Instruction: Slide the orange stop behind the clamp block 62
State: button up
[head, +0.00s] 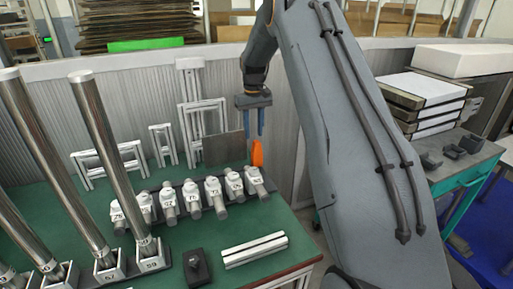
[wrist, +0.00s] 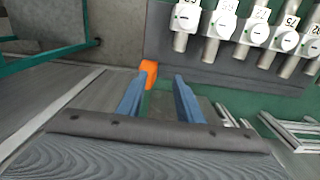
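The orange stop (head: 257,153) stands at the right end of the row of clamp blocks, near the table's back right edge. In the wrist view the stop (wrist: 150,72) shows beside the tip of the left finger, partly hidden by it. My gripper (head: 254,134) points down above the stop, its two blue fingers apart and nothing visibly held. In the wrist view my gripper (wrist: 160,80) is open too. I cannot tell whether a finger touches the stop. The rightmost clamp block (head: 256,181) is nearest the stop. Its label is too small to read surely, so I cannot pick out block 62.
Several white clamp blocks (head: 168,202) stand on a dark rail. A grey plate (head: 224,149) and aluminium frames (head: 190,110) stand behind. Tall steel posts (head: 96,150) rise at the left. A black block (head: 196,268) and a white bar (head: 254,249) lie in front.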

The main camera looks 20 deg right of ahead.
aim_at(257, 141)
jog(key=w+d+f, duration=0.1)
jog(key=w+d, duration=0.1)
jog(key=w, duration=0.1)
jog(key=shift+d+f, duration=0.3)
jog(key=shift+f, duration=0.05)
jog(key=shift+w+f+p, duration=0.15)
jog(key=shift+f+p, duration=0.95)
jog(key=shift+f, duration=2.7)
grip_shut()
